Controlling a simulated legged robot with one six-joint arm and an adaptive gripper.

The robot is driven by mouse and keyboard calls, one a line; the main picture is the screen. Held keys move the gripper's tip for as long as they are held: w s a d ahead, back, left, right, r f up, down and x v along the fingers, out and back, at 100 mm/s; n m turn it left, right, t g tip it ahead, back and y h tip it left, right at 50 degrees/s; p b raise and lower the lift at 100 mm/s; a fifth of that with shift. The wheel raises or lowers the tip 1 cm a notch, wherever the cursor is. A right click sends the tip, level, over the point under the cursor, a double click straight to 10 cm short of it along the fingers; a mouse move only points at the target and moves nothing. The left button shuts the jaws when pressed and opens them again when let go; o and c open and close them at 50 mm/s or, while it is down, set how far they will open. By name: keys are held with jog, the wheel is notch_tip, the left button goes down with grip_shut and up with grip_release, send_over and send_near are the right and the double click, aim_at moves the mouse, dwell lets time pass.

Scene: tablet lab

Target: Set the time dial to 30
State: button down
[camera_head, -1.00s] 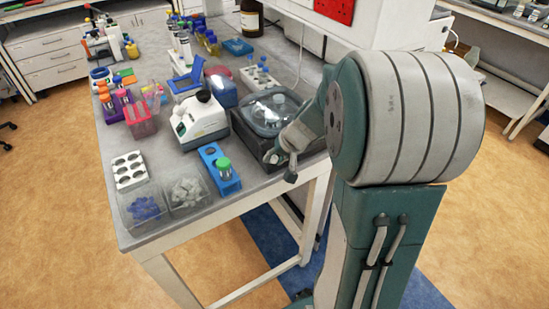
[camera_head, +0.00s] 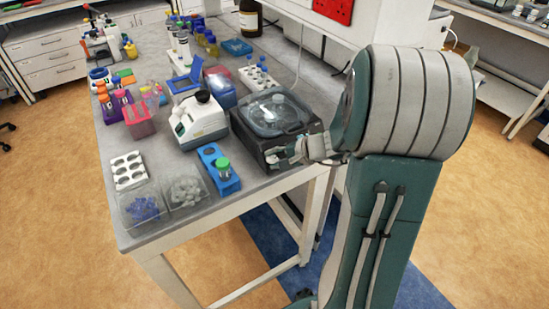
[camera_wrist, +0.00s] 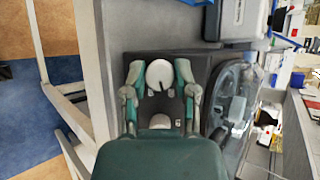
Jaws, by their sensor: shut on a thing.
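A dark device with a clear round lid (camera_head: 271,110) stands at the table's right edge, its front panel facing my arm. In the wrist view, its panel (camera_wrist: 190,64) carries two round white dials. My gripper (camera_wrist: 159,76) is shut on the upper white dial (camera_wrist: 159,72), one finger on each side of it. The other dial (camera_wrist: 160,121) lies closer to my palm, partly hidden. Their scales and labels are too small to read, so I cannot tell which is the time dial. In the head view, my gripper (camera_head: 283,153) is at the device's front and covers the dials.
A white instrument (camera_head: 197,117), a blue rack with a green-capped tube (camera_head: 219,170) and clear bins (camera_head: 143,208) stand left of the device. A white rack of blue-capped tubes (camera_head: 258,73) is behind it. Open floor lies in front of the table.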

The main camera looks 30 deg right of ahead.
jog(key=m, duration=0.1)
jog(key=m+t, duration=0.1)
jog(key=m, duration=0.1)
jog(key=m+t, duration=0.1)
jog(key=shift+s+f+m, duration=0.15)
jog(key=shift+f+m, duration=0.1)
jog(key=shift+m, duration=0.05)
jog(key=shift+m+t, duration=1.2)
jog(key=shift+m, duration=1)
jog(key=shift+c, duration=2)
grip_release()
jog(key=shift+r, duration=0.1)
jog(key=shift+h, duration=0.3)
jog(key=shift+s+d+r, duration=0.15)
jog(key=shift+s+d, duration=0.05)
jog(key=v, duration=1.1)
